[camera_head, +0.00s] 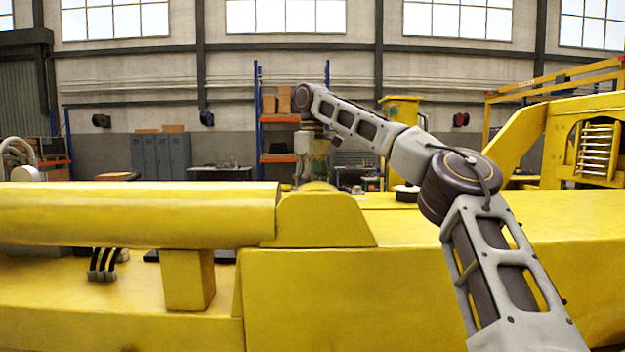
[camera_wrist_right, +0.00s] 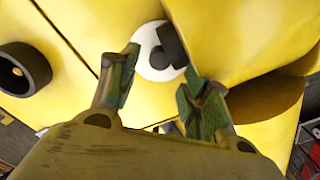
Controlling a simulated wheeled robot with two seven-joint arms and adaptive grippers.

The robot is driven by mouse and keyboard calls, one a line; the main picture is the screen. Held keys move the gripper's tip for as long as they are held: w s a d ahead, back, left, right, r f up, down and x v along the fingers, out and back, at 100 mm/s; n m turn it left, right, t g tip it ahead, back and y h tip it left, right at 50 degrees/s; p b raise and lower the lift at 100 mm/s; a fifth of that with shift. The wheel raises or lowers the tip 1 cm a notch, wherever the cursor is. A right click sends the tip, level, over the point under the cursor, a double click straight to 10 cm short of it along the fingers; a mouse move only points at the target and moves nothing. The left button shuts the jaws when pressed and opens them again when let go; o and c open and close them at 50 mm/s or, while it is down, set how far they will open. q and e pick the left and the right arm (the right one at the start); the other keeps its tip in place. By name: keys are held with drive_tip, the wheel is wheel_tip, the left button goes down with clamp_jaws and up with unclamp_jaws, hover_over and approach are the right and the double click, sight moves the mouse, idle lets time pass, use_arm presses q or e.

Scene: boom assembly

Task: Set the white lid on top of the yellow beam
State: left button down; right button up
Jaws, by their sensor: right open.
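The white lid (camera_wrist_right: 158,52) is a flat white disc with a dark piece across its right part. It lies against a yellow surface in the right wrist view, partly covered by a yellow part at right. My right gripper (camera_wrist_right: 158,74) is open, its green-padded fingertips on either side of the lid's lower edge; contact cannot be told. The lid cannot be made out there. My left gripper is not in view.
A black ring-shaped part (camera_wrist_right: 22,70) stands on the yellow surface at left in the wrist view. A yellow hump (camera_head: 318,215) rises at the beam's right end. Dark curved hoses (camera_head: 103,264) lie below the beam. Shelves (camera_head: 278,118) and lockers (camera_head: 160,155) stand far back.

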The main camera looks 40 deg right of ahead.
drive_tip(key=shift+r, duration=0.9)
